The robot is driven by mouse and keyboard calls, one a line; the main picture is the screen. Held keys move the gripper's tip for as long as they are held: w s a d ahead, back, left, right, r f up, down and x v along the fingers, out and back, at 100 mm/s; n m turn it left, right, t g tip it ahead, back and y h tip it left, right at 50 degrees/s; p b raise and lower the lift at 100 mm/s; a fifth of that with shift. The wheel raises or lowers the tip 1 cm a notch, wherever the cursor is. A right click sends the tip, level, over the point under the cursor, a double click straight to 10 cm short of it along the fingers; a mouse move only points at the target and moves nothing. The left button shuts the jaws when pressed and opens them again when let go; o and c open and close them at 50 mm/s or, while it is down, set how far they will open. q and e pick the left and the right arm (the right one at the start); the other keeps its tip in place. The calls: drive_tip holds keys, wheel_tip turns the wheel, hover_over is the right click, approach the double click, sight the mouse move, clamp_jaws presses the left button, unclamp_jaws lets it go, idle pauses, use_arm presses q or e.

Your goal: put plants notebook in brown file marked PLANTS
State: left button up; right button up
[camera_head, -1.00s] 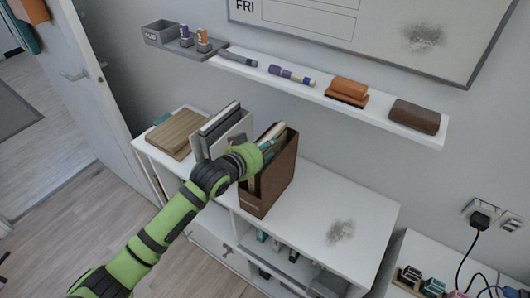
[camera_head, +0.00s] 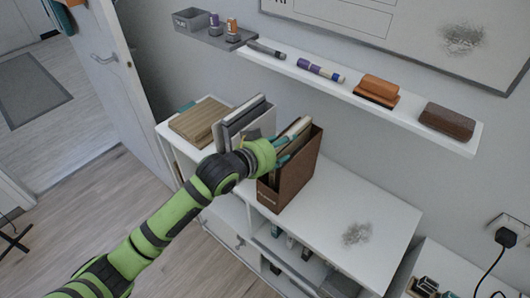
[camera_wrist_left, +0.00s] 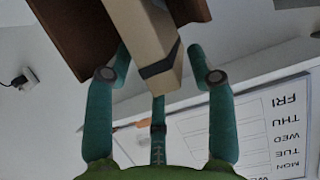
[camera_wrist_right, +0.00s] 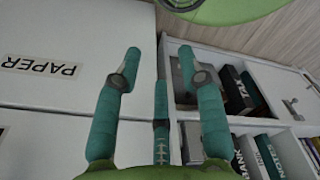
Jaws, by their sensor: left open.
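The brown file (camera_head: 298,185) stands upright on the white shelf desk, with a small, unreadable label low on its front. A tan notebook (camera_head: 297,128) is in the file, its upper part sticking out of the top. My left gripper (camera_head: 285,150) is at the file's open top. In the left wrist view, the notebook (camera_wrist_left: 143,30) with a dark band lies between the spread fingers of my left gripper (camera_wrist_left: 160,62), in front of the brown file (camera_wrist_left: 75,35). My right gripper (camera_wrist_right: 160,58) is open and empty in the right wrist view.
Grey and white files (camera_head: 243,122) stand left of the brown file, beside a wooden box (camera_head: 203,122). A wall ledge (camera_head: 345,87) holds markers and erasers.

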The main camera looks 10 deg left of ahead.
use_arm(q)
drive_tip(key=b+v, duration=0.1)
drive_tip(key=v, duration=0.7)
use_arm(e)
drive_tip(key=shift+f, duration=0.7)
